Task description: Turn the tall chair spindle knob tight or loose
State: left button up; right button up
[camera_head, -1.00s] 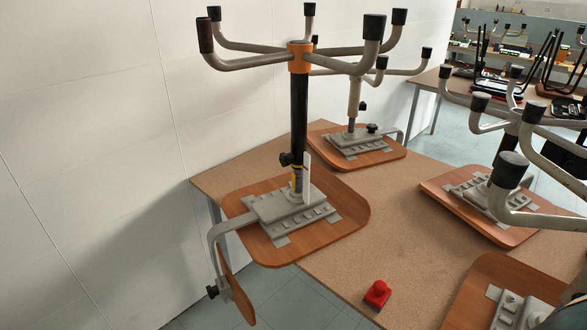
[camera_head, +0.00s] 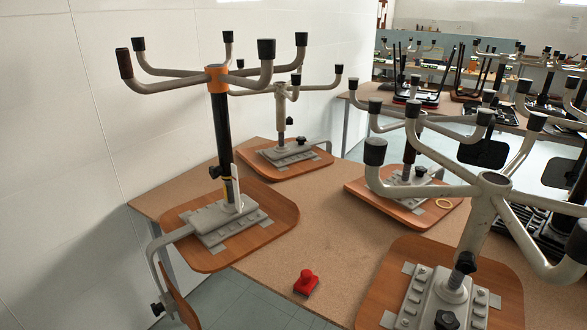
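The tall chair stands upside down on the table at the left, its wooden seat (camera_head: 270,215) flat on the tabletop. Its black spindle (camera_head: 222,125) rises to an orange hub (camera_head: 217,79) with several grey legs ending in dark caps. A black spindle knob (camera_head: 216,171) sits low on the spindle's left side, above the grey seat plate (camera_head: 212,222). A white upright strip (camera_head: 236,188) stands beside the spindle base. Another black knob (camera_head: 157,309) is on the bent backrest bracket at the lower left. Neither of my grippers shows.
A red object (camera_head: 306,282) lies near the table's front edge. Other upturned chairs stand behind, at right (camera_head: 405,190) and at front right (camera_head: 440,280). A white wall (camera_head: 60,150) is close on the left.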

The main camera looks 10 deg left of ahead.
aim_at(215, 171)
jog(key=j+z, duration=0.15)
jog(key=z, duration=0.3)
jog(key=j+z, duration=0.1)
jog(key=z, duration=0.3)
jog(key=j+z, duration=0.15)
jog(key=z, duration=0.3)
jog(key=k+j, duration=0.1)
jog(key=j, duration=0.45)
jog(key=k+j, duration=0.1)
jog(key=j, duration=0.45)
